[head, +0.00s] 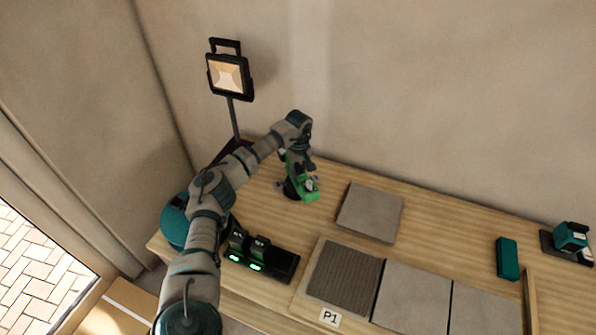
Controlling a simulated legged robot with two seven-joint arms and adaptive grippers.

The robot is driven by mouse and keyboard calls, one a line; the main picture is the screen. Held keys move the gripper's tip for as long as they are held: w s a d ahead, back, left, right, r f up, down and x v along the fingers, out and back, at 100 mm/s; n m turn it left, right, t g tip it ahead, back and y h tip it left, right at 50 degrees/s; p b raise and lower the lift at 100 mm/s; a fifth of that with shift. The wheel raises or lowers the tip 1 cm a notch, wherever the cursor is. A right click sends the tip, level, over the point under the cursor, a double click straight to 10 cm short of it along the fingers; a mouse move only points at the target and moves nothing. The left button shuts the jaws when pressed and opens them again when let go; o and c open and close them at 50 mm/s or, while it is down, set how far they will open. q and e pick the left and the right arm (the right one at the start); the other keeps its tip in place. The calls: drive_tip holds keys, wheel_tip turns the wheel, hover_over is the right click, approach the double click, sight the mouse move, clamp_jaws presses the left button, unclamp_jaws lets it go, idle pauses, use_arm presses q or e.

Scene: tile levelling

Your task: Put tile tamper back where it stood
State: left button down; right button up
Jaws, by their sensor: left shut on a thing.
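The tile tamper (308,196), green with a black part, is at the back left of the wooden bench (420,190). My left gripper (302,180) reaches down from above and is shut on it. The gripper and wrist hide part of the tamper. I cannot tell whether the tamper touches the bench top or hangs just above it. My right gripper is not in view.
A loose grey tile (370,212) lies right of the tamper. A black charger (283,263) with green lights is in front. Tiles (413,294) lie beside the P1 label (330,317). A teal case (507,258) and teal device (571,237) stand right. A lamp (230,75) rises behind.

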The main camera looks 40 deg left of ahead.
use_arm(q)
drive_tip(key=shift+d, duration=0.1)
drive_tip(key=shift+f, duration=0.3)
idle(0.4)
drive_tip(key=c, duration=1)
unclamp_jaws()
drive_tip(key=shift+o, duration=0.5)
drive_tip(key=shift+r, duration=0.1)
drive_tip(key=shift+s, duration=0.1)
